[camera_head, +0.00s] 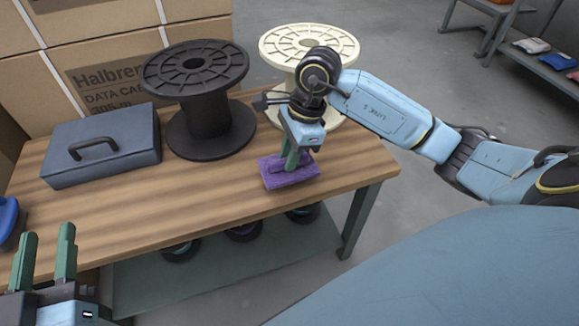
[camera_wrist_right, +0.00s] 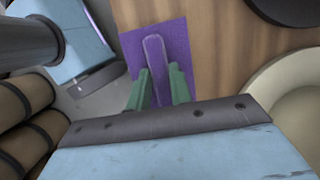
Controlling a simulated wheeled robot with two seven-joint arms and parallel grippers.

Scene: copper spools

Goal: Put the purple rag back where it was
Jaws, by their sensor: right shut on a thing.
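The purple rag (camera_head: 290,172) is at the right part of the wooden table, near its front edge. My right gripper (camera_head: 292,163) points down onto it, with its green fingers shut on a raised fold. In the right wrist view the purple rag (camera_wrist_right: 166,50) lies flat-looking around that fold, and the fingers of my right gripper (camera_wrist_right: 160,88) press the fold from both sides. I cannot tell whether the rag rests on the table or is just above it. My left gripper (camera_head: 47,260) is open and empty at the lower left, in front of the table.
On the wooden table (camera_head: 215,192) stand a grey case (camera_head: 105,145) with a handle, a black spool (camera_head: 207,105) and a cream spool (camera_head: 305,45). A blue object (camera_head: 8,220) is at the left edge. Several dark rings lie on the lower shelf (camera_head: 225,262). The table's front middle is clear.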

